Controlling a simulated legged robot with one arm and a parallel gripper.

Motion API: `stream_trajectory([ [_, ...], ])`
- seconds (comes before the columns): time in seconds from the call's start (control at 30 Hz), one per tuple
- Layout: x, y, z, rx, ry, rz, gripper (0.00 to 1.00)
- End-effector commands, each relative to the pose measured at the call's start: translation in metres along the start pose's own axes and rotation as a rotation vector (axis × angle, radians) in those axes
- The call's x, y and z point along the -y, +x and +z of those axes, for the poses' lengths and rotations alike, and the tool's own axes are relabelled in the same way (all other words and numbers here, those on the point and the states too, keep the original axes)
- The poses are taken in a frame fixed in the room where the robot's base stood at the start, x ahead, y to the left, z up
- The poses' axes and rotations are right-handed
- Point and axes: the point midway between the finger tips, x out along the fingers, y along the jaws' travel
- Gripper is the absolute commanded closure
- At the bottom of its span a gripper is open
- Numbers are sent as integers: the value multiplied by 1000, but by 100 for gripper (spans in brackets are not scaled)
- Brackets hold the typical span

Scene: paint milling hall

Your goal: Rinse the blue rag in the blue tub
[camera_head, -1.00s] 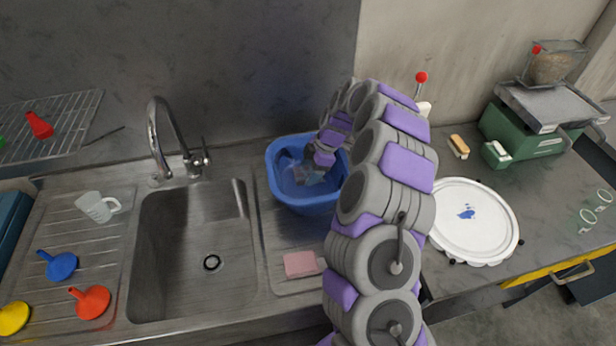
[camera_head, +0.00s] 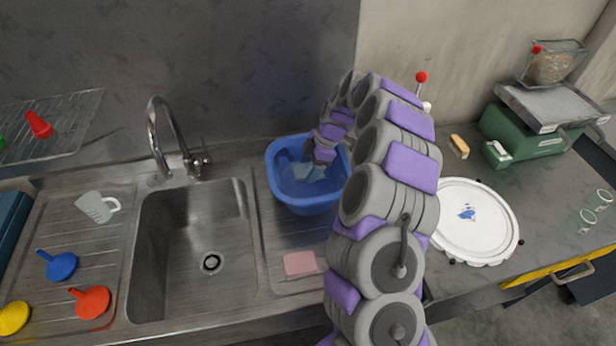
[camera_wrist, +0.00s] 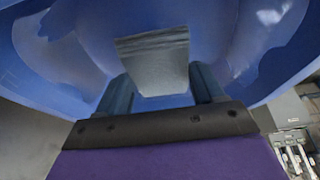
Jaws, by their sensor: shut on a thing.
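The blue tub (camera_head: 305,207) stands on the steel drainer right of the sink, with water in it. My gripper (camera_wrist: 160,88) reaches into the tub from the back right, and the tub's inner wall (camera_wrist: 70,60) surrounds it in the wrist view. It is shut on the rag (camera_wrist: 155,58), a greyish-blue flat piece between the two fingers. The rag also shows as a pale blue patch low inside the tub in the head view (camera_head: 308,172). I cannot tell how much of the rag is under water.
The sink (camera_head: 200,240) and its tap (camera_head: 165,140) are left of the tub. A pink sponge (camera_head: 300,264) lies in front of the tub. A white round lid (camera_head: 470,225) and a green scale (camera_head: 530,135) stand to the right.

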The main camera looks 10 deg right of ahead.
Motion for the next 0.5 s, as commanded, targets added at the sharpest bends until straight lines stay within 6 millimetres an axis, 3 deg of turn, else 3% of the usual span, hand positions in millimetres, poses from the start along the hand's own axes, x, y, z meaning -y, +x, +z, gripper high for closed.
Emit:
stream_trajectory([
  [0.5,0,-36,-14,2,-1,2,57],
])
